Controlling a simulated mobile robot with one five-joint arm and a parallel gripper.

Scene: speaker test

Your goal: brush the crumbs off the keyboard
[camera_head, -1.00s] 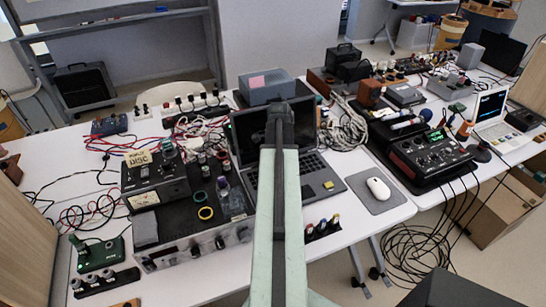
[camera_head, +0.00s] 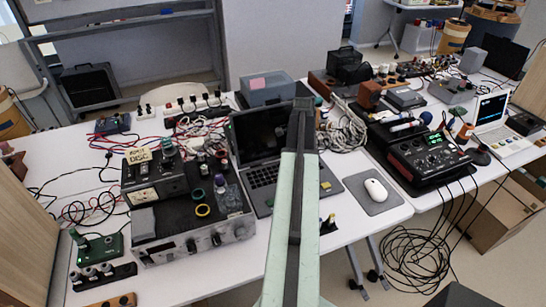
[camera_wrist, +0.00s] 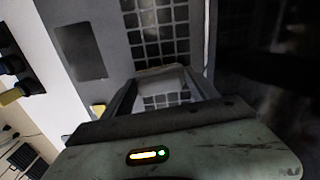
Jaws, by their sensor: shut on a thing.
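The open laptop stands mid-table in the head view, with its dark screen (camera_head: 262,132) up and its keyboard (camera_head: 262,177) partly behind my arm. In the wrist view, the dark keys (camera_wrist: 150,18) and the grey touchpad (camera_wrist: 78,50) show close up. My gripper (camera_wrist: 162,88) is over the keyboard and shut on a pale thing (camera_wrist: 170,80) between its two fingers. I cannot tell from its blurred shape what it is, or whether it touches the keys. I cannot make out any crumbs. In the head view my gripper (camera_head: 303,105) shows in front of the laptop's screen.
A grey device with knobs (camera_head: 195,245) stands left of the laptop. A white mouse (camera_head: 376,189) on a grey mat (camera_head: 366,203) and a black mixer (camera_head: 428,155) are to the right. A clear-lidded box (camera_head: 267,92) and coiled cables (camera_head: 343,130) lie behind.

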